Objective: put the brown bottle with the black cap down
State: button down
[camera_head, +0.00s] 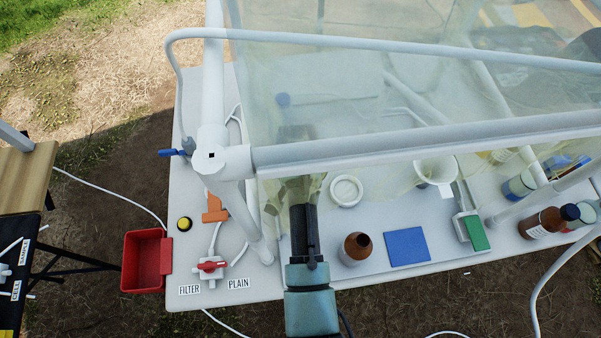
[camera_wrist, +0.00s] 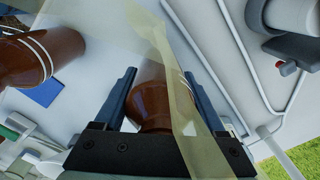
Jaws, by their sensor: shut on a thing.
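My gripper (camera_head: 300,190) reaches in under the clear film in the head view. In the wrist view my gripper (camera_wrist: 158,82) is shut on a brown bottle (camera_wrist: 152,103), which sits between the two fingers. A strip of film crosses in front of it. The held bottle's cap does not show, and I cannot tell whether its base touches the table. An open brown bottle (camera_head: 356,247) stands to the right of my arm on the white table (camera_head: 330,290). Another brown bottle with a dark cap (camera_head: 546,221) is at the far right.
A white frame bar (camera_head: 420,143) with draped film (camera_head: 330,90) spans above my gripper. A blue pad (camera_head: 407,247), a white ring (camera_head: 346,190) and a white funnel-like cup (camera_head: 434,174) lie to the right. A red valve (camera_head: 210,266) and a red bin (camera_head: 146,262) are left.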

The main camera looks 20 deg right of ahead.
jog(key=shift+f, duration=1.85)
jog(key=shift+f, duration=0.15)
grip_release()
notch_tip(320, 180, up, 12)
jog(key=shift+r, duration=0.15)
